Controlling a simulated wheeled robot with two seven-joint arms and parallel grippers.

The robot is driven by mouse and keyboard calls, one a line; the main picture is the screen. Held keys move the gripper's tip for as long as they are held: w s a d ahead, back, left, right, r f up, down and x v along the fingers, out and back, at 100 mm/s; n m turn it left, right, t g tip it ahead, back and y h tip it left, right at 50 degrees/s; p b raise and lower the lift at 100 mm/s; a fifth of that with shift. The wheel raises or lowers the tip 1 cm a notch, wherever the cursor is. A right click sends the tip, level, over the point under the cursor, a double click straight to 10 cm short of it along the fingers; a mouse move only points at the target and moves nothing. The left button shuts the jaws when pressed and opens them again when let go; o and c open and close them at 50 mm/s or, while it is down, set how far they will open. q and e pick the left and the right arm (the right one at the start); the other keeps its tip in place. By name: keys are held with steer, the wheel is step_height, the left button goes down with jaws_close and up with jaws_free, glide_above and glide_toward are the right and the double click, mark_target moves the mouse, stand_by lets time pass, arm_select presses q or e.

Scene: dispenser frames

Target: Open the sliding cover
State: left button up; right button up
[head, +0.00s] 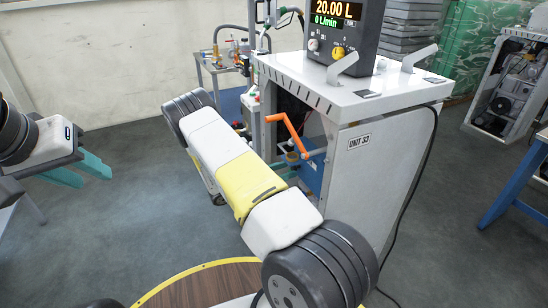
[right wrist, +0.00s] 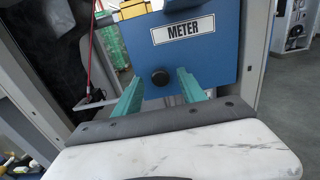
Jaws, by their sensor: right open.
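A blue panel (right wrist: 215,55) labelled METER, with a round black knob (right wrist: 160,76), fills the middle of the right wrist view; it looks like the sliding cover. My right gripper (right wrist: 160,82) is open, with one teal finger on each side of the knob and gaps between. I cannot tell whether the fingertips touch the panel. My left gripper (head: 94,179) is open and empty at the far left, away from the frame.
An orange crank-like handle (head: 287,130) sticks out of the frame beside my right arm. A display box (head: 343,30) stands on top.

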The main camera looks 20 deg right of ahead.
mark_target(301, 170)
steer(key=shift+w+d, duration=0.1)
steer(key=shift+d, duration=1.05)
jaws_close()
stand_by(0.6)
